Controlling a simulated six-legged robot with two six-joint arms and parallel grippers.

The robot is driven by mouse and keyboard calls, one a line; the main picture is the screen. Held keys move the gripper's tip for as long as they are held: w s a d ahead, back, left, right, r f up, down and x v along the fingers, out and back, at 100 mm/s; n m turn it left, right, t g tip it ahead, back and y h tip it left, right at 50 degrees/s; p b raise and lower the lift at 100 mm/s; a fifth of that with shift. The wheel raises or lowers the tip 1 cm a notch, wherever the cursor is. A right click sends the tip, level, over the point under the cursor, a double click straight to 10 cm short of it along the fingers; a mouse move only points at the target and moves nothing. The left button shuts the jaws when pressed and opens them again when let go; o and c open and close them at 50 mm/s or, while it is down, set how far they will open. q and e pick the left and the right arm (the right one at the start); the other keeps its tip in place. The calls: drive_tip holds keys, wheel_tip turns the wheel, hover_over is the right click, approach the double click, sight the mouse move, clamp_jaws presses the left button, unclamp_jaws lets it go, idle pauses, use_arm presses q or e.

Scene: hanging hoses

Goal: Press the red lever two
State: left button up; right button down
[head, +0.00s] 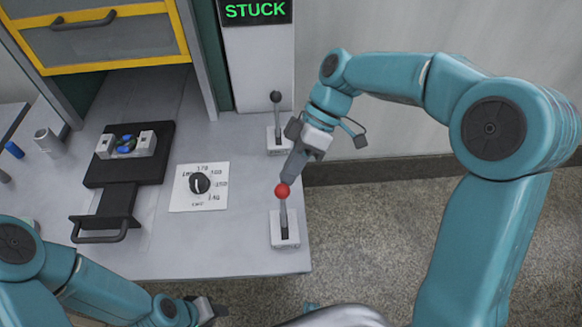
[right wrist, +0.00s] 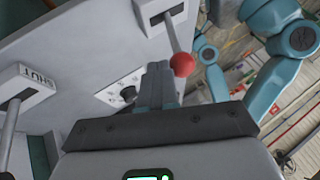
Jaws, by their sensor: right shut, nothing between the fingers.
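The red-knobbed lever (head: 283,206) stands in a white slotted base (head: 285,240) near the right front edge of the grey bench. Its red ball also shows in the right wrist view (right wrist: 182,64), just right of the fingertips. My right gripper (head: 288,176) is shut and empty, its fingertips close by the red ball on the far side; I cannot tell whether they touch. In the right wrist view the shut fingers (right wrist: 158,82) point toward the lever's base. My left gripper (head: 208,309) is low at the bench's front edge, its jaws unclear.
A dark-knobbed lever (head: 276,113) stands behind, below a display (head: 254,11) reading STUCK. A dial plate (head: 199,187) and a black tray with a handle (head: 126,160) are on the bench to the left. A yellow-framed drawer (head: 95,35) is at the back left.

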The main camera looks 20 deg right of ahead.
drive_tip(key=s+a+r+n+t+h+b, duration=0.2)
drive_tip(key=s+t+b, duration=0.4)
drive_tip(key=b, duration=0.5)
drive_tip(key=shift+s+a+b, duration=0.25)
drive_tip(key=shift+s+b, duration=0.15)
drive_tip(key=shift+s, duration=0.75)
drive_tip(key=shift+s+f, duration=0.1)
drive_tip(key=shift+s, duration=0.05)
drive_tip(key=p+v, duration=0.3)
drive_tip(key=v, duration=1.3)
drive_tip(key=shift+r, duration=0.25)
drive_tip(key=shift+d, duration=0.1)
drive_tip(key=shift+s, duration=0.1)
